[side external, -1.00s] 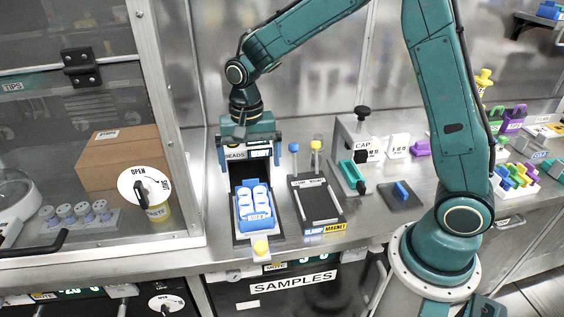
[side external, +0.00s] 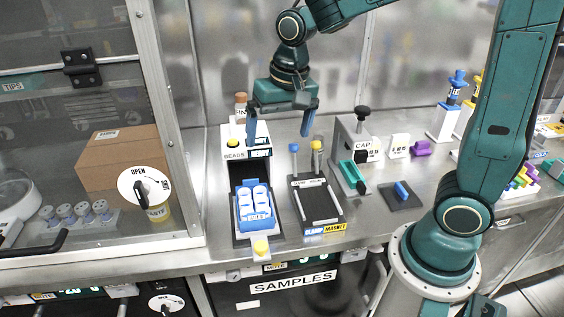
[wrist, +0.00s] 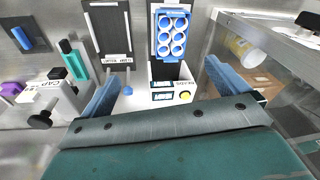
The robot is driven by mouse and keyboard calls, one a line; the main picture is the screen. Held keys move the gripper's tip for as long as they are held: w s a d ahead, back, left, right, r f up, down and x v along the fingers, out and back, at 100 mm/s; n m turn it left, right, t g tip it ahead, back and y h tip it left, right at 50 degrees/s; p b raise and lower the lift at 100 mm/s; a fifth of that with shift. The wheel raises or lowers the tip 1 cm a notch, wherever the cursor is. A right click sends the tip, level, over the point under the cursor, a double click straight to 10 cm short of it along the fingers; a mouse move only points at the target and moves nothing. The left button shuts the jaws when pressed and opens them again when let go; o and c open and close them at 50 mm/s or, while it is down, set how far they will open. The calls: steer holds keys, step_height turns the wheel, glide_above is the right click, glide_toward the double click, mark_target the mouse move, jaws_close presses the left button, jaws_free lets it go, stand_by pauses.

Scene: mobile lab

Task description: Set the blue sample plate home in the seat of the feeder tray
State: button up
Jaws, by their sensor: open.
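The blue sample plate (side external: 254,206) with white round wells lies in the feeder tray (side external: 240,240), in front of the white BEADS unit (side external: 258,140). In the wrist view the plate (wrist: 172,35) shows at the top, on the dark tray strip. From these views I cannot tell whether it is fully flush in the seat. My gripper (side external: 281,128) is open and empty, raised above and behind the BEADS unit, apart from the plate. Its blue fingers (wrist: 162,90) are spread wide in the wrist view.
A dark clamp-magnet rack (side external: 318,203) stands right of the tray, with blue-topped and yellow-topped posts behind it. The CAP stand (side external: 352,150) and a small pad with a blue piece (side external: 401,192) are further right. A glass-fronted cabinet (side external: 175,120) borders the left.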

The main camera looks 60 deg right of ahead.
steer(key=s+d+r+n+t, duration=0.1)
steer(key=s+r+n+t, duration=0.1)
steer(key=s, duration=0.6)
steer(key=s+d+r+n+t, duration=0.1)
steer(key=s+r+n, duration=0.2)
steer(key=s, duration=0.6)
steer(key=shift+r+n+t, duration=0.2)
steer(key=shift+n+t, duration=0.2)
steer(key=shift+n, duration=0.1)
